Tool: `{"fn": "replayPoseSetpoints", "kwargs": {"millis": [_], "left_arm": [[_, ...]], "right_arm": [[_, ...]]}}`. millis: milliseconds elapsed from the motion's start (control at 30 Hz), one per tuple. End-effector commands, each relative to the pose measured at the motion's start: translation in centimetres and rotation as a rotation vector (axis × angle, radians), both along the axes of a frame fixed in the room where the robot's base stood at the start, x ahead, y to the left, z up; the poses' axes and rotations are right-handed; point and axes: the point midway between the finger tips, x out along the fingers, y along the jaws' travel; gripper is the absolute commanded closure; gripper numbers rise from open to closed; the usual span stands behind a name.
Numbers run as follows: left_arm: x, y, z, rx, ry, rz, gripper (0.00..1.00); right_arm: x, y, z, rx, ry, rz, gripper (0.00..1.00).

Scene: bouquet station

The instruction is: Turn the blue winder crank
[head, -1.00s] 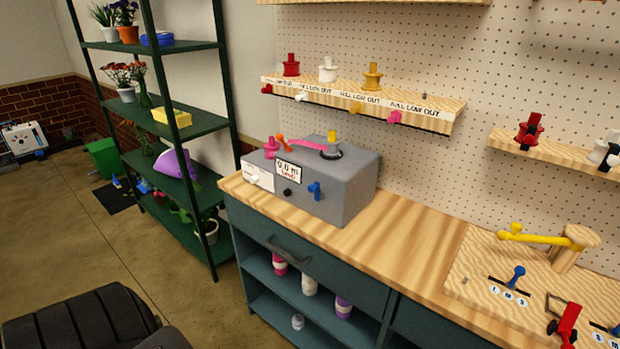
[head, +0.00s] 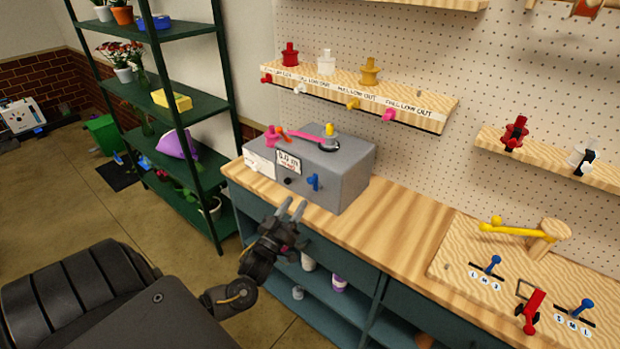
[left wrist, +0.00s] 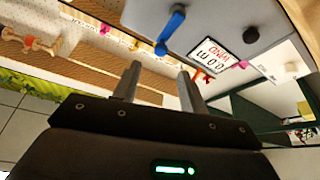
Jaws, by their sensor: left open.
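The blue winder crank (head: 313,182) is on the front face of a grey box (head: 345,180) at the left end of the wooden bench. It also shows in the left wrist view (left wrist: 172,28), hanging past the fingertips. My left gripper (head: 291,207) is open and empty, in front of the bench edge, just below and left of the crank and apart from it. In the left wrist view the two fingers (left wrist: 158,78) stand apart with nothing between them. My right gripper is not in view.
A pink and orange arm (head: 305,136) with a yellow knob lies on top of the box. A black knob (head: 288,181) and a label sit beside the crank. A wooden board (head: 440,262) with levers is at the right. The bench between (head: 395,215) is clear.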

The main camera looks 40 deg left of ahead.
Motion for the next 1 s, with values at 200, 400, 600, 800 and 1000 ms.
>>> {"fn": "replayPoseSetpoints", "kwargs": {"millis": [200,400,600,800,1000], "left_arm": [[3.7,0.6,2.0,0.003,-0.001,0.002,0.57],[6.9,1.1,3.1,0.002,0.0,0.002,0.57],[8.7,1.3,3.6,0.001,0.001,0.001,0.57],[9.1,1.4,3.6,0.0,0.002,0.001,0.57],[9.1,1.4,3.6,0.0,0.002,0.001,0.63]], "right_arm": [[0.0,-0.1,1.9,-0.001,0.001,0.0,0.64],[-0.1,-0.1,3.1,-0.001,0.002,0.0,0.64],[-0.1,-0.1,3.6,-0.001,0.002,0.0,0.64],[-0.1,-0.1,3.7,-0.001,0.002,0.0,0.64],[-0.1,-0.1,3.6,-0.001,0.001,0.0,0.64]]}}
